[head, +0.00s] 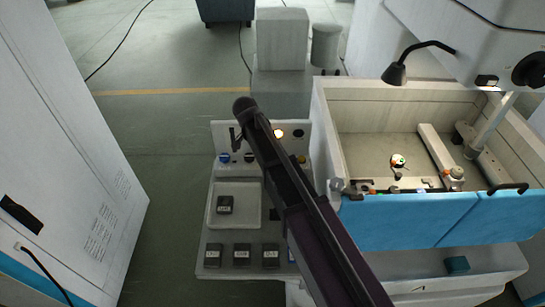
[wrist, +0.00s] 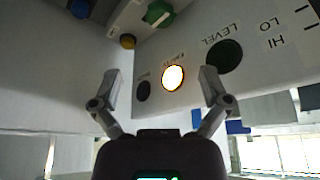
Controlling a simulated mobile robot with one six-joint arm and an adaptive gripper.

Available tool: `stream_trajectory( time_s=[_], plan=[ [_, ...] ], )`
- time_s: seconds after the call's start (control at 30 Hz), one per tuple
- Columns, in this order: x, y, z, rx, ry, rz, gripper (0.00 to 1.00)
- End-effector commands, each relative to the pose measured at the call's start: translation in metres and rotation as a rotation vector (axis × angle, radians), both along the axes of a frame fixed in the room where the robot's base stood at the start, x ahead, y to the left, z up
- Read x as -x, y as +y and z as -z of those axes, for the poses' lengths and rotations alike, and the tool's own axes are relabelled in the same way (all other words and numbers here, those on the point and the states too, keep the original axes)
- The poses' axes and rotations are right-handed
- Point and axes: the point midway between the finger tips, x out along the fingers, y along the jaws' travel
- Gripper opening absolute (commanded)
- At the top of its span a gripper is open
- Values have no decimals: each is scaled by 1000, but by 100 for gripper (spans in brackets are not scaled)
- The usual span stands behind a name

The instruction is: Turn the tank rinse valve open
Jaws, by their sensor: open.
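I cannot tell which fitting is the tank rinse valve; no label naming it can be read. In the wrist view a green knob (wrist: 158,13), a yellow knob (wrist: 127,41) and a blue knob (wrist: 80,8) show near the top. My gripper (wrist: 160,75) is open and empty, its two fingers apart in front of the panel (wrist: 260,75). The knobs lie beyond the fingertips, apart from them. In the head view the blue knob (head: 224,157) and yellow knob (head: 301,159) sit below the upright panel (head: 222,136). My arm covers the middle of this row.
The panel carries a lit lamp (wrist: 173,78) and a dark round LEVEL window (wrist: 225,56). A shallow tray (head: 215,217) holds a black block, with several more blocks in front. The walled tank (head: 375,115) with blue front doors (head: 405,222) stands to the right.

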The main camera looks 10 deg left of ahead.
Motion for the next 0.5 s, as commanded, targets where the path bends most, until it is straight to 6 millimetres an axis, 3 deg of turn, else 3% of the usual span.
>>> stream_trajectory(
  time_s=[0.5],
  plan=[
    [-13, -7, 41, -1, 0, 0, 96]
  ],
)
